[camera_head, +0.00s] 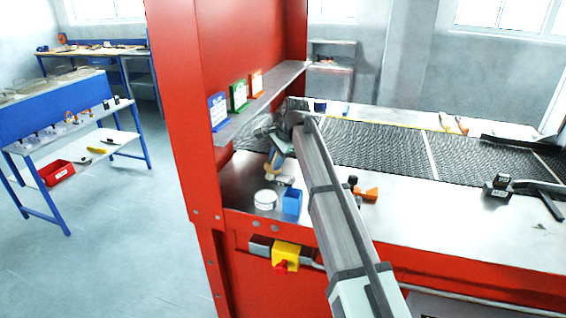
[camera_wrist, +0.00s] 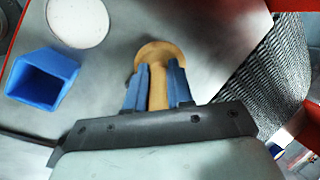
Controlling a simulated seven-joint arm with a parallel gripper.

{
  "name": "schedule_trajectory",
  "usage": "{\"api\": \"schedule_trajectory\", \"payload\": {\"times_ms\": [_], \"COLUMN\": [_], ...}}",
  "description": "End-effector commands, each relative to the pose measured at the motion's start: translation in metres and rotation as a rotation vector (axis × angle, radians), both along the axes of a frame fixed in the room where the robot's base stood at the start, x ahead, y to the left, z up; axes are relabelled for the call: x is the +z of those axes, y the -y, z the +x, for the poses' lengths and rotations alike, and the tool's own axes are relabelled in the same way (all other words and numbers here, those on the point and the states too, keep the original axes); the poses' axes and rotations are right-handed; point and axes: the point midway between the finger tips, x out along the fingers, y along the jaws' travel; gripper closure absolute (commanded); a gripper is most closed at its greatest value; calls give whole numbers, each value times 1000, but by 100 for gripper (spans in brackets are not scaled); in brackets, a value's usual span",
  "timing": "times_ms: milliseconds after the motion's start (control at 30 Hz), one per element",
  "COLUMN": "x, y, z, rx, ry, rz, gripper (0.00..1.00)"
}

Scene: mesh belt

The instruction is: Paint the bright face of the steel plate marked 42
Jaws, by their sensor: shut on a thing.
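My gripper (camera_head: 273,166) points down over the left end of the steel table, near the red post. In the wrist view its blue fingers (camera_wrist: 157,82) are shut on a tan, wood-coloured tool (camera_wrist: 157,95) with a round, wider end. A white round dish or pad (camera_head: 265,200) lies close by; it also shows in the wrist view (camera_wrist: 77,20). A blue open-topped holder (camera_head: 291,203) stands beside it and shows in the wrist view (camera_wrist: 42,76). Small dark blocks with white marks (camera_head: 496,190) sit at the far right; I cannot read a 42 on them.
A dark mesh belt (camera_head: 385,147) runs behind the table's bare front strip (camera_head: 430,215). A shelf (camera_head: 262,104) with blue, green and orange cards overhangs the gripper's area. An orange piece (camera_head: 367,194) lies right of my arm. A red post (camera_head: 187,110) stands left.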

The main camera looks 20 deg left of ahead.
Motion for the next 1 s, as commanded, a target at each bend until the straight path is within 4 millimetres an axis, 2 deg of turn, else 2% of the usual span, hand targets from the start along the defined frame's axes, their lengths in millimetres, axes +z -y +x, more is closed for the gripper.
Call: {"api": "schedule_trajectory", "payload": {"times_ms": [167,867,1000], "x": [-1,-1,-4], "y": [-1,66,48], "z": [17,8,11], "rx": [-1,-1,2], "ry": [0,0,-2], "rz": [0,-1,-1], "gripper": [100,100,100]}}
